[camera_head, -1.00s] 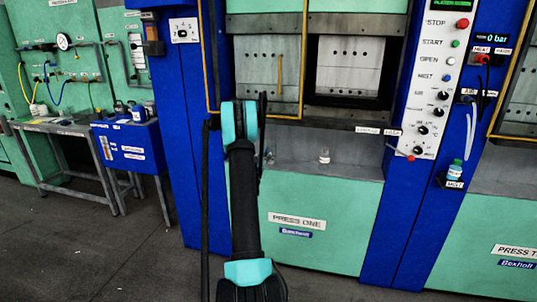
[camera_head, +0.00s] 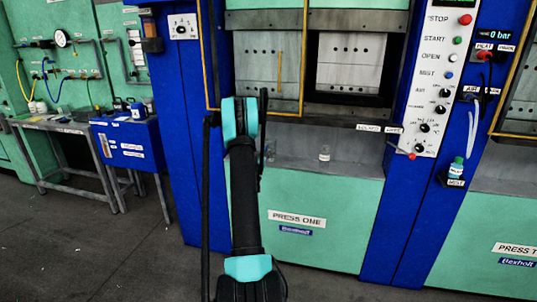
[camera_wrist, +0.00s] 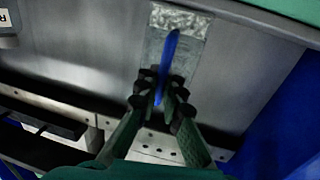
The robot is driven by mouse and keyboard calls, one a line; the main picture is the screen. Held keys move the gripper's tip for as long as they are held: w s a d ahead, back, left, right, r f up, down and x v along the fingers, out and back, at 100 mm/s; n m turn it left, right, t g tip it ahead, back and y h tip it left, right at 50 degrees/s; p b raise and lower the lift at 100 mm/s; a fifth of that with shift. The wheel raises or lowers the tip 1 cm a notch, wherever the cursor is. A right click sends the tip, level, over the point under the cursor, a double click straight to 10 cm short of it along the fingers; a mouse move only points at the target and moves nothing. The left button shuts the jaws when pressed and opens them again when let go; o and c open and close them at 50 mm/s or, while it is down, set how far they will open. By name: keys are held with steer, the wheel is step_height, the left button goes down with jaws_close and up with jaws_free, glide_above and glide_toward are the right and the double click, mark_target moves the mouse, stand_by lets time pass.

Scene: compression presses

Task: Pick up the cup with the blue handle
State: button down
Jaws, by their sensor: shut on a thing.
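The blue handle (camera_wrist: 168,55) stands between the fingertips of my gripper (camera_wrist: 162,93) in the wrist view. The fingers are shut on it. Behind the handle is a grey, see-through, box-like shape with a speckled pale end (camera_wrist: 181,20); it looks like the cup, but its edges blend into the metal surface. In the head view my arm hides the gripper and the blue handle.
Press one (camera_head: 320,215) is straight ahead, with an open bay (camera_head: 349,62) above its ledge. A control panel (camera_head: 440,75) is on the blue post to the right. A grey table (camera_head: 55,127) and a blue box (camera_head: 130,143) stand at left. The floor at left is clear.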

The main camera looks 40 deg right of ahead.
steer(key=shift+r, duration=0.2)
steer(key=shift+r, duration=4.75)
